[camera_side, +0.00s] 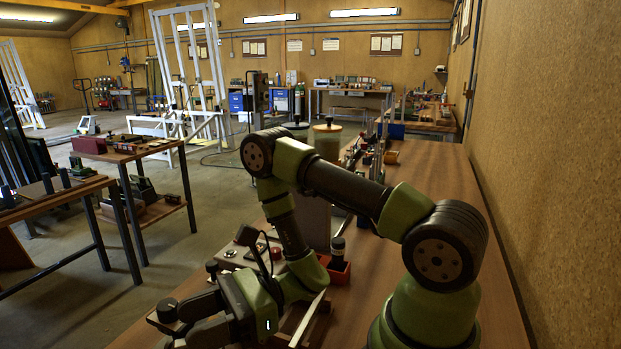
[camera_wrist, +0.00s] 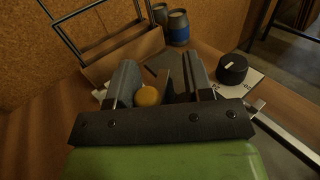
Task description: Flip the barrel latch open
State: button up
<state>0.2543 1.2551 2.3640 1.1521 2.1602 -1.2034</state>
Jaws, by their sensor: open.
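My gripper (camera_wrist: 160,66) is open in the wrist view, its two dark fingers apart. A round orange-yellow knob (camera_wrist: 148,96) shows between the fingers, nearer the left one; I cannot tell whether it touches. A brown upright piece stands just right of the knob. I cannot make out the barrel latch for certain in either view. In the side view my gripper (camera_side: 188,318) is low at the bottom edge, beside a black knob (camera_side: 167,310). The black knob also shows in the wrist view (camera_wrist: 232,68), on a pale plate right of the fingers.
A dark thin frame (camera_wrist: 85,12) rises at upper left. A red box (camera_side: 337,271) stands on the bench behind my gripper. The bench (camera_side: 430,180) meets a wall at right.

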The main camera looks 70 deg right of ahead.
jog(key=s+d+n+g+y, duration=0.1)
jog(key=d+n+g+y, duration=0.2)
jog(key=d+n+g, duration=0.5)
jog(key=s+a+r+n+t+h, duration=0.1)
jog(key=s+r+n+t+h, duration=0.1)
jog(key=s+r+n+h, duration=0.4)
jog(key=s+r+n+t+h, duration=0.2)
jog(key=s+r+n+h, duration=0.4)
jog(key=r+h, duration=0.3)
jog(key=shift+a+r+n+t+h, duration=0.35)
jog(key=shift+r+n, duration=0.25)
jog(key=shift+r, duration=1.6)
jog(key=shift+c, duration=0.2)
